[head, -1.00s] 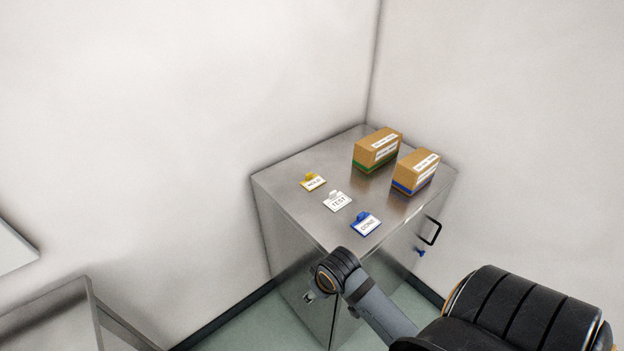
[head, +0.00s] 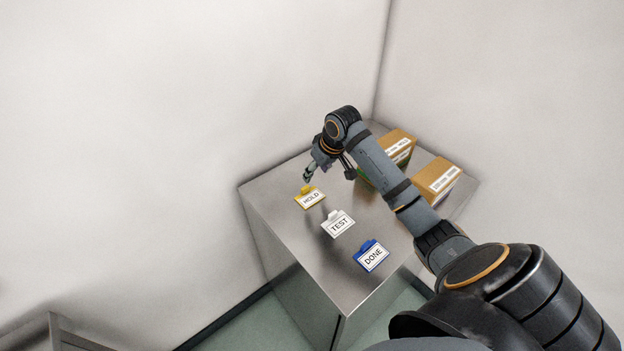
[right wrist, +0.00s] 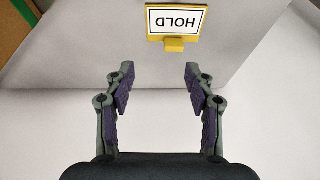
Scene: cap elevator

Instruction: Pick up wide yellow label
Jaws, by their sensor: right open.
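The wide yellow label (head: 310,198) reads HOLD and lies on the metal cabinet top near its left edge. In the right wrist view the yellow label (right wrist: 177,22) shows upside down at the top, beyond the fingertips and roughly centred between them. Its yellow tab points toward the gripper. My right gripper (head: 308,176) is just above and behind the label in the head view, apart from it. In the right wrist view my right gripper (right wrist: 158,72) is open and empty. My left gripper is not in view.
A white TEST label (head: 338,223) and a blue DONE label (head: 371,256) lie in a row toward the front of the cabinet top (head: 330,275). Two cardboard boxes, one at the right (head: 437,182) and one partly behind my arm (head: 399,141), stand at the back. Walls close in behind.

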